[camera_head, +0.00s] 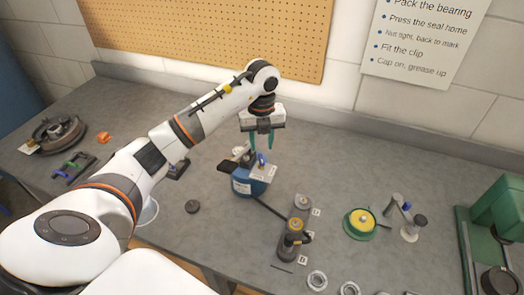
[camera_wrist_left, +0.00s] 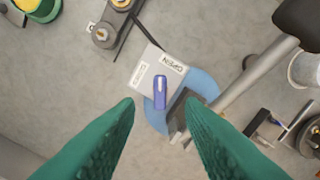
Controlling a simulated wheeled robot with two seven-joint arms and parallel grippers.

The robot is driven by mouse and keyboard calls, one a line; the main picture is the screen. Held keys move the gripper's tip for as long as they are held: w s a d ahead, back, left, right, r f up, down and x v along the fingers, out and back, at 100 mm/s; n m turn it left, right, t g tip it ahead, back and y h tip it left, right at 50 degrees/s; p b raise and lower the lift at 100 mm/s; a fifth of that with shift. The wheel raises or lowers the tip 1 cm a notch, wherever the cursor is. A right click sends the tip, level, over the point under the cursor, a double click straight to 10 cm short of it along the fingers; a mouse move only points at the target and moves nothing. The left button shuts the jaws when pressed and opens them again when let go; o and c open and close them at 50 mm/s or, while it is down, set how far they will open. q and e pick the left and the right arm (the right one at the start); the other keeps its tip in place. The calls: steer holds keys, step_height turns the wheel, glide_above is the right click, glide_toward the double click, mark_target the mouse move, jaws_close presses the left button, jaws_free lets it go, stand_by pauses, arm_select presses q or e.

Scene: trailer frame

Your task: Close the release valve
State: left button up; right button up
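The release valve is a small blue-violet lever (camera_wrist_left: 160,92) on a pale plate (camera_wrist_left: 151,72) with a label reading OPEN and a second label too small to read. In the head view the lever (camera_head: 262,159) sits on top of the blue pump body (camera_head: 247,184). My left gripper (camera_head: 262,140) points down just above it with teal fingers apart. In the left wrist view the open fingertips (camera_wrist_left: 160,105) lie either side of the lever, apart from it. My right gripper is out of view.
A grey bar handle (camera_wrist_left: 245,82) with a black grip runs beside the lever. A black hose leads from the pump to a dark cylinder fixture (camera_head: 293,240). A green-yellow round part (camera_head: 360,223) and a green press (camera_head: 497,232) stand right. Bench between is mostly clear.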

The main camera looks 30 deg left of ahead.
mark_target(261, 158)
arm_select(q)
steer(key=shift+f+p, duration=0.6)
steer(key=shift+f, duration=2.05)
jaws_close()
